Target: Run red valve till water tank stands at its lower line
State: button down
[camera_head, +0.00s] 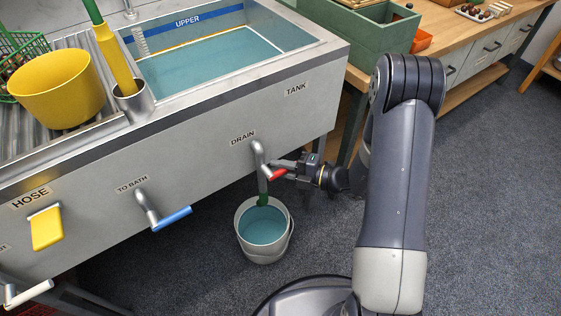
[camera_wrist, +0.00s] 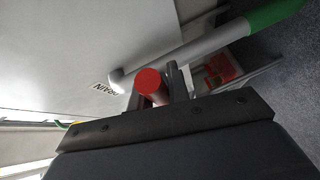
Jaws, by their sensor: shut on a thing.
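The water tank (camera_head: 301,47) is set in the steel counter, with teal water in it. A blue band marked UPPER runs high on its back wall, and a yellow line runs lower, close above the water. The red valve handle (camera_head: 278,174) is on the DRAIN pipe (camera_head: 258,158) at the tank's front; its round red end shows in the wrist view (camera_wrist: 149,81). My gripper (camera_head: 284,169) is shut on the red handle. The pipe's green end (camera_head: 262,200) points down into a grey bucket (camera_head: 265,257) holding teal water. I cannot make out a stream.
A blue TO BATH handle (camera_head: 172,218) and a yellow HOSE handle (camera_head: 46,228) sit left on the same front. A yellow bowl (camera_head: 57,90) stands on the drainboard. A wooden bench (camera_head: 452,35) with a green box (camera_head: 372,31) is at right. Carpet is clear at right.

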jog(key=shift+r+n+h+p, duration=0.15)
jog(key=shift+n+h+p, duration=0.15)
jog(key=shift+p, duration=0.05)
jog(key=c, duration=1.3)
grip_release()
jog(key=shift+c, duration=0.2)
jog(key=shift+d, duration=0.1)
